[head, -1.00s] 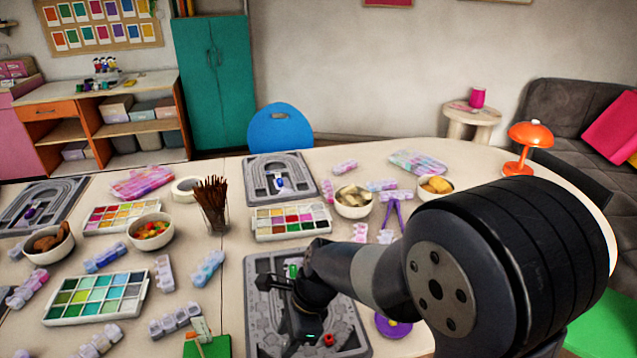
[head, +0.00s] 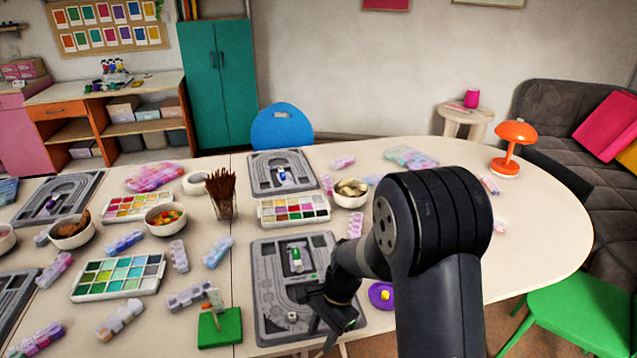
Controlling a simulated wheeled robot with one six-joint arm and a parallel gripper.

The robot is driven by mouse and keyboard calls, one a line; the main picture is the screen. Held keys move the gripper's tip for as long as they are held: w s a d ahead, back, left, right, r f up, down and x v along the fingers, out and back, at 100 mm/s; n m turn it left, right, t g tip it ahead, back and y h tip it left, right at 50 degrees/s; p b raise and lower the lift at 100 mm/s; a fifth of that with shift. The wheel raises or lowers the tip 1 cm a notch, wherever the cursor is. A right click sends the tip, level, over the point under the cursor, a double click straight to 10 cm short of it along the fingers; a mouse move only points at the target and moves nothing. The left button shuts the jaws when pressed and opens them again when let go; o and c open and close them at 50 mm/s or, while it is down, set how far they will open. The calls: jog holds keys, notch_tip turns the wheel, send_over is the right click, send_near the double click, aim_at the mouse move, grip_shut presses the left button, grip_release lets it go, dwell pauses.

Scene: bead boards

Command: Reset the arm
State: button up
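My arm (head: 440,220) rises at the lower middle right of the head view and bends down to the left. My gripper (head: 332,318) is over the lower right part of the nearest grey bead board (head: 263,270). Its dark fingers are small and partly lost against the board, so I cannot tell how far apart they are or whether anything is between them. A green and white piece (head: 296,258) stands on the upper part of that board, apart from my gripper. A small pale piece (head: 292,317) shows lower on the board.
A purple dish (head: 381,295) lies just right of the board. A green block (head: 220,327) stands to its left. Paint trays (head: 120,275), a brush cup (head: 223,205) and bowls (head: 166,219) crowd the table's left. An orange lamp (head: 513,135) stands at the right; the table's right part is largely clear.

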jog(key=w+d+f+n+g+h+p, duration=0.1)
jog(key=d+f+n+p, duration=0.3)
jog(key=d+f+n, duration=0.4)
jog(key=w+d+f+h, duration=0.1)
jog(key=d, duration=0.3)
jog(key=shift+d+f+n+g+h, duration=0.3)
jog(key=shift+g+h, duration=0.1)
jog(key=shift+w+r, duration=0.1)
